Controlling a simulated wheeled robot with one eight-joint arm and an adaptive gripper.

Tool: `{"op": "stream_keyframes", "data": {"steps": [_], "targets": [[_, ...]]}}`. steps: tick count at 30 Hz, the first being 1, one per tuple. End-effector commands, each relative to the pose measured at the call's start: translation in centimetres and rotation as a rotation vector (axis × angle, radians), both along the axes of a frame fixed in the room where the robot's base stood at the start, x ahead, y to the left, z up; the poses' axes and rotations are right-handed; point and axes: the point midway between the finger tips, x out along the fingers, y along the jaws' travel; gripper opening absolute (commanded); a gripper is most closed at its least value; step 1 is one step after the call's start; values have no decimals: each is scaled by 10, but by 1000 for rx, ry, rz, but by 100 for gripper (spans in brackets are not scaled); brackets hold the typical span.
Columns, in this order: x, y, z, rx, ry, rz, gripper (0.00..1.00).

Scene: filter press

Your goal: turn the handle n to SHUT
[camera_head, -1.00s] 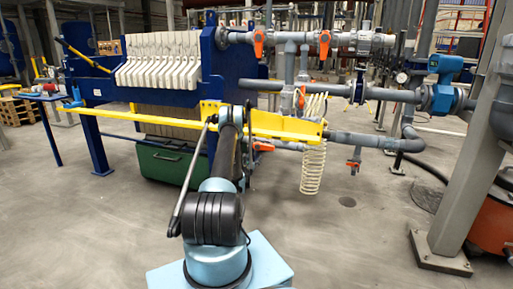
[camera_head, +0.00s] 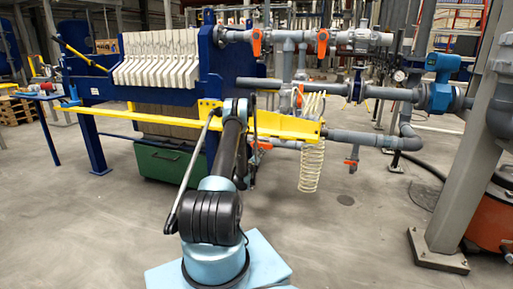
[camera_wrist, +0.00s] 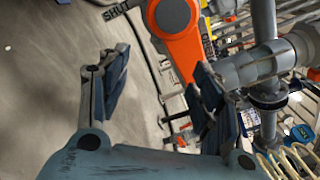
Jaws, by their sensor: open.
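In the wrist view an orange handle (camera_wrist: 184,45) hangs from a dark round hub at the top. A SHUT label (camera_wrist: 116,9) is to the left of the hub, partly cut off by the frame. My gripper (camera_wrist: 158,90) is open, with one finger to the left of the handle and the other close to its lower end. I cannot tell whether that finger touches the handle. In the head view several orange handles show, including one upper left (camera_head: 257,43) and one upper right (camera_head: 323,42). My gripper is hidden behind my arm there.
A yellow rail (camera_head: 145,116) runs in front of the blue filter press, near my arm. A cream coiled hose (camera_head: 312,155) hangs at its right end. Grey pipes (camera_head: 290,70) crowd the space behind. A grey post (camera_head: 465,150) stands at the right. The floor in front is open.

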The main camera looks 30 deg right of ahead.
Motion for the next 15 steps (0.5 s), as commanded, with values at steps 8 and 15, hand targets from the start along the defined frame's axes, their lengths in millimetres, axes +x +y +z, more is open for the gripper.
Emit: {"op": "stream_keyframes", "data": {"steps": [8, 15], "targets": [[-5, -4, 15, -176, 207, 0, 59], [-9, -8, 28, -330, 388, 1, 59]]}}
